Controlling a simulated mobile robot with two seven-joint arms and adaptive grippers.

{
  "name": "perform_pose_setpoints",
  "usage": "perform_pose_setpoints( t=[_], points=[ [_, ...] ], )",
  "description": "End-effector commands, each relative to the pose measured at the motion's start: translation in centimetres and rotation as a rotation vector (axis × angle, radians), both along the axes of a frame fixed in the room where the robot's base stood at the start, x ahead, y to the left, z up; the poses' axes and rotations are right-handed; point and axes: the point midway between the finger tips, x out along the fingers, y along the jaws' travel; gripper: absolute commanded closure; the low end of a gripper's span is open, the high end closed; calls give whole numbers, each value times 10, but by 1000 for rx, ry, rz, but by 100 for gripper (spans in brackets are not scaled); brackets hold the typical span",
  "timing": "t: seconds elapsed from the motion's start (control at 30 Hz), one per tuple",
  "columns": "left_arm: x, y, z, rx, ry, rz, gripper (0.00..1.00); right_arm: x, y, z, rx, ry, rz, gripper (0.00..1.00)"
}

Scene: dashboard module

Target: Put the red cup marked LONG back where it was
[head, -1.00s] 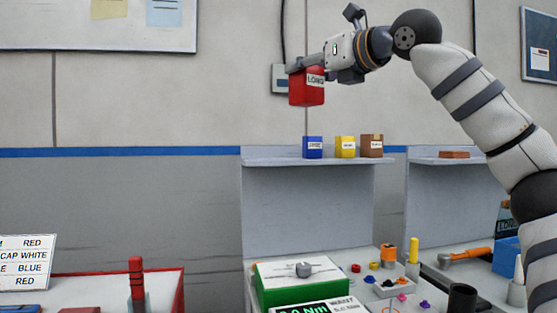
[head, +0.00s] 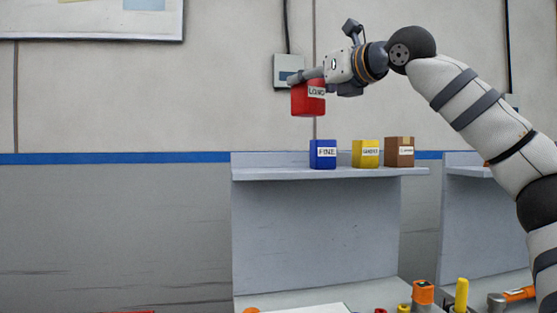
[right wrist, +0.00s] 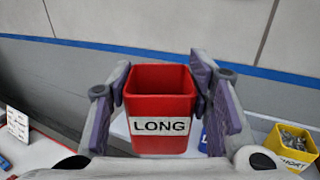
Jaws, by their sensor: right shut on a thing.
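The red cup marked LONG (head: 307,102) is in the air in front of the wall, above the left part of the shelf (head: 270,174). My right gripper (head: 303,80) is shut on it, with the arm reaching in from the right. In the right wrist view the cup (right wrist: 160,108) is upright between the two fingers, its label facing the camera and its inside looking empty. A clear gap separates the cup from the shelf. The shelf's left end is bare. My left gripper is not in view.
On the shelf stand a blue cup marked FINE (head: 322,154), a yellow cup (head: 365,153) and a brown box (head: 399,152). The yellow cup's label reads SHORT in the right wrist view, and it holds small parts. A grey wall box (head: 287,71) is behind the held cup.

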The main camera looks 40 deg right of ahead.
Motion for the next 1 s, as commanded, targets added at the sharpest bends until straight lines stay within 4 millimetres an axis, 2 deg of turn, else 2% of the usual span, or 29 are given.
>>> perform_pose_setpoints(
  t=[0.03, 0.2, 0.33, 0.57, 0.7, 1.0],
  points=[
    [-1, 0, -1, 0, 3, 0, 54, 18, -1, -10, -1, 10, -1, 91],
    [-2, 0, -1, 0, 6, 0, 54, 73, -7, -36, -2, 11, -2, 91],
    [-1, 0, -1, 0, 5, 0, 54, 96, -11, -65, -1, 7, -1, 91],
    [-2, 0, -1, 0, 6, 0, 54, 119, -13, -94, -1, 5, 0, 91],
    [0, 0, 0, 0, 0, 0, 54, 117, -13, -117, -1, 2, 0, 91],
    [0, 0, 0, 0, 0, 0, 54, 117, -13, -121, -1, 1, 0, 91]
  ],
)
